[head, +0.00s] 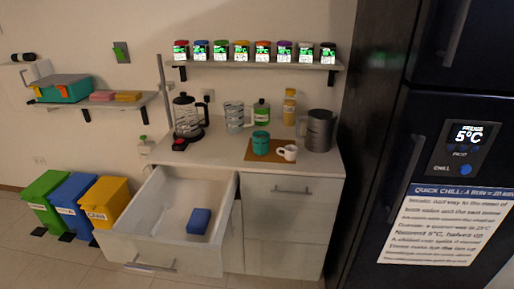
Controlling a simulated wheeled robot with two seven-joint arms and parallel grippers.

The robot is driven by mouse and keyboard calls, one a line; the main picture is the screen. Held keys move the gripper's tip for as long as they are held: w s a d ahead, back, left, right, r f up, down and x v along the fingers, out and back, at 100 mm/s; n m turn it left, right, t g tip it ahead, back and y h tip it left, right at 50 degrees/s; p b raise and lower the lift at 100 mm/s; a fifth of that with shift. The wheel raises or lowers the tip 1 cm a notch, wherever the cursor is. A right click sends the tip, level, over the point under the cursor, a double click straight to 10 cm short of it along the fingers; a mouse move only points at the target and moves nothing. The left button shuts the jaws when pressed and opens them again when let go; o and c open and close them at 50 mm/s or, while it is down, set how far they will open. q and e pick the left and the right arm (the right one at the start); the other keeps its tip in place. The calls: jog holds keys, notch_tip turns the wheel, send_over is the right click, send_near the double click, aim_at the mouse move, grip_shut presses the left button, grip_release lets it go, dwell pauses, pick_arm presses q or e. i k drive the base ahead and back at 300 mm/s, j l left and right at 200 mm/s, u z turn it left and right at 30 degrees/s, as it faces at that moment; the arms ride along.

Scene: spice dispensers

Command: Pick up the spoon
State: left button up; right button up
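I cannot make out a spoon in the head view. An open drawer (168,221) sticks out below the counter at the left, and a blue block (199,221) lies inside it. The counter (222,156) holds a teal cup (261,141) and a white mug (287,153) on a brown mat (252,155). The insides of the cup and mug are too small to read. Neither of my grippers shows in this view.
A coffee press (187,116), a glass jug (234,116), bottles and a grey pitcher (319,131) stand on the counter. A shelf (255,65) above holds several spice dispensers. Coloured bins (72,192) stand left of the drawer. A dark fridge (394,140) bounds the right.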

aim_at(168, 205)
jog(key=i+j+z, duration=0.15)
jog(key=j, duration=0.25)
jog(key=i+j+z, duration=0.15)
jog(key=j, duration=0.25)
jog(key=i+j+z, duration=0.15)
jog(key=j, duration=0.3)
jog(key=i+j+z, duration=0.15)
jog(key=j, duration=0.3)
